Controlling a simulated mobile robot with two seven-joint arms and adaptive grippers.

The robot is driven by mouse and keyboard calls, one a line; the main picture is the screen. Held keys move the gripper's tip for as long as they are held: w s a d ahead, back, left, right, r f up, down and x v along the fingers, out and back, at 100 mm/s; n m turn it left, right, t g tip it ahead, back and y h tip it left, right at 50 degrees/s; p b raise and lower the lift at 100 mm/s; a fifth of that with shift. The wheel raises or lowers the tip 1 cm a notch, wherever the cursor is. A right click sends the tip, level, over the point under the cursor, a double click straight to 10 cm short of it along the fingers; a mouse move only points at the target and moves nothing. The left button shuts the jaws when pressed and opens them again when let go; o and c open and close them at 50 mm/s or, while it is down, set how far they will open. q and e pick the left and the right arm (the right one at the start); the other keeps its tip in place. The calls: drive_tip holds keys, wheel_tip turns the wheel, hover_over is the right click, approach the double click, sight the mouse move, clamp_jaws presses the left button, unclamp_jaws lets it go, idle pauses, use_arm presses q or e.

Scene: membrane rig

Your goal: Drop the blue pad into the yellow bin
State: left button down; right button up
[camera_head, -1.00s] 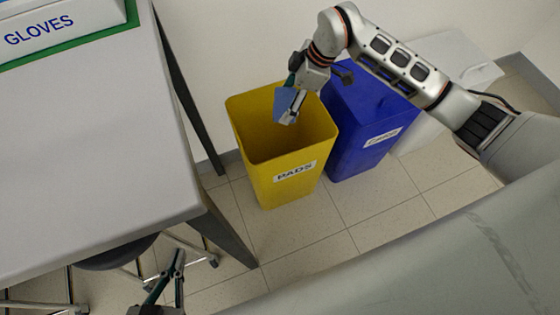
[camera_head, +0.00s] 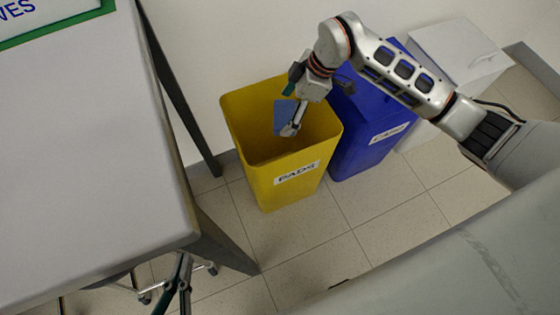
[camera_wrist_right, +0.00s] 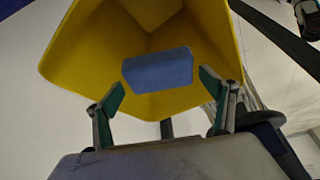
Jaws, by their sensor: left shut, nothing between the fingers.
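The yellow bin (camera_head: 262,185), labelled PADS, stands on the floor with its top open; the right wrist view looks into its mouth (camera_wrist_right: 82,50). My right gripper (camera_head: 291,128) points down over the bin's mouth. Its two fingers are spread apart in the right wrist view. The blue pad (camera_wrist_right: 157,70) appears just beyond the fingertips, with a gap on both sides and no finger touching it. In the head view, the pad (camera_head: 283,114) shows against the bin's inside. My left gripper (camera_head: 183,262) is shut and empty, low beside the table leg.
A blue bin (camera_head: 360,150) with a label stands against the yellow bin's right side, and a white lidded box (camera_head: 455,50) is behind it. A white table (camera_head: 90,150) with a green-edged sign (camera_head: 50,22) fills the left. Tiled floor is free in front of the bins.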

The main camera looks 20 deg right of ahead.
drive_tip(key=shift+d+r, duration=0.1)
drive_tip(key=v, duration=1.1)
drive_tip(key=shift+r, duration=0.35)
drive_tip(key=shift+s, duration=0.2)
